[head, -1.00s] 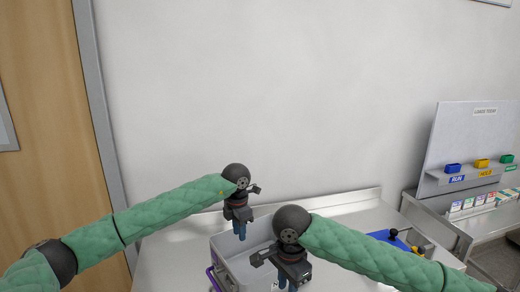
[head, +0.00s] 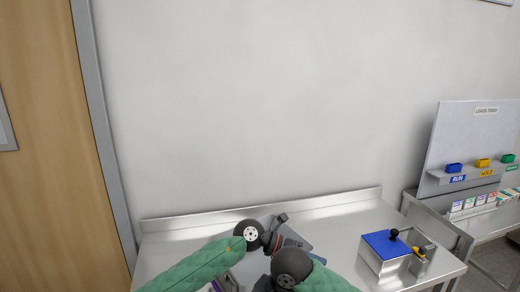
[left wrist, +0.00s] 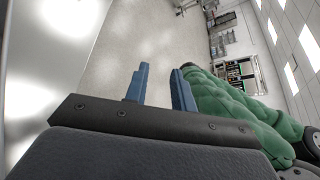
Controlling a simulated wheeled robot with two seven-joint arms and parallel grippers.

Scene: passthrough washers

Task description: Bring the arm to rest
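My left gripper (head: 292,242) is low over the steel table, its arm coming in from the left and the gripper turned toward the right. In the left wrist view its two blue fingers (left wrist: 157,75) stand apart with nothing between them. My right arm's dark round wrist (head: 291,266) is at the bottom of the head view, just in front of the left gripper. Only a dark part of the right gripper (head: 263,284) shows; its fingers are hidden or cut off. My green right arm also shows in the left wrist view, close beside the left fingers.
A grey bin (head: 301,236) stands on the steel table (head: 180,231), mostly hidden behind my arms. A blue-topped box (head: 386,245) with a black knob stands to the right. A board with blue, yellow and green blocks (head: 482,162) is at far right. The table's back left is clear.

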